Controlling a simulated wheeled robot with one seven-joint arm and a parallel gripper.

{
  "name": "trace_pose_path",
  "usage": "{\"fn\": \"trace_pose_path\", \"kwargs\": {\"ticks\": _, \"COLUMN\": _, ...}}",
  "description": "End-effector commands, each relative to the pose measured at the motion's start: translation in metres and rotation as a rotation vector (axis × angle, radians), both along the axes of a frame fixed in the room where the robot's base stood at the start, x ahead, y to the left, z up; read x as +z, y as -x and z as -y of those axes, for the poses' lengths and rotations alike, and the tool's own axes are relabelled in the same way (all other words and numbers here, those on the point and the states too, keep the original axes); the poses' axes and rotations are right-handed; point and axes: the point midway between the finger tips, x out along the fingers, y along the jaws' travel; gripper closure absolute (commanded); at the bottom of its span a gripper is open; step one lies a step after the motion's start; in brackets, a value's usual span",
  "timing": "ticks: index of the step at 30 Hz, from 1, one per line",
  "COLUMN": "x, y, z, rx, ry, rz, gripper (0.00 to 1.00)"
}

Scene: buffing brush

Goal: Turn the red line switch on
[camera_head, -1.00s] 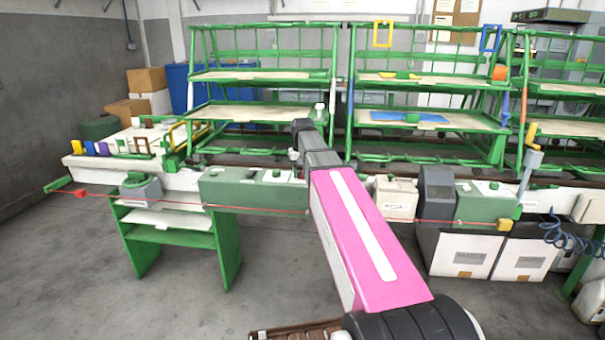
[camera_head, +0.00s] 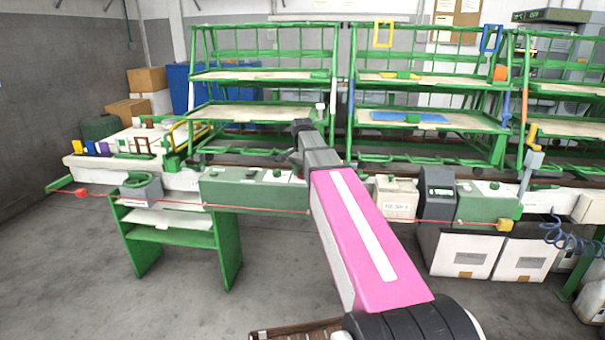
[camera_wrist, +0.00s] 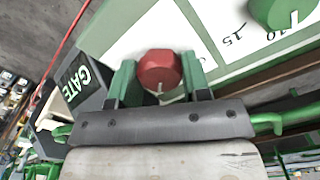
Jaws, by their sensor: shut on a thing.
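The red line switch is a red round knob (camera_wrist: 159,68) on a pale panel with a green surround, seen in the wrist view. A small pale mark shows on its lower edge. My gripper (camera_wrist: 159,84) has its two green fingers on either side of the knob and is shut on it. In the head view the knob and my fingertips are hidden behind my pink arm.
A green dial (camera_wrist: 280,12) with printed numbers sits at upper right in the wrist view. A dark block marked GATE (camera_wrist: 78,83) is at left. A red cord (camera_head: 150,200) runs along the green bench (camera_head: 250,191). Green shelves (camera_head: 265,75) stand behind.

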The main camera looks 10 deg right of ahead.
Motion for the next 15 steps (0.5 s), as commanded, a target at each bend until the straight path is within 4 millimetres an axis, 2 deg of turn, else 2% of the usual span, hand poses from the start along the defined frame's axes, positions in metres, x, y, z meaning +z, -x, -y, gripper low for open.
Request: {"fn": "trace_pose_path", "kwargs": {"ticks": 15, "x": 0.0006, "y": -0.0006, "z": 0.0000, "rx": -0.055, "ry": 0.000, "rz": 0.001, "gripper": 0.80}}
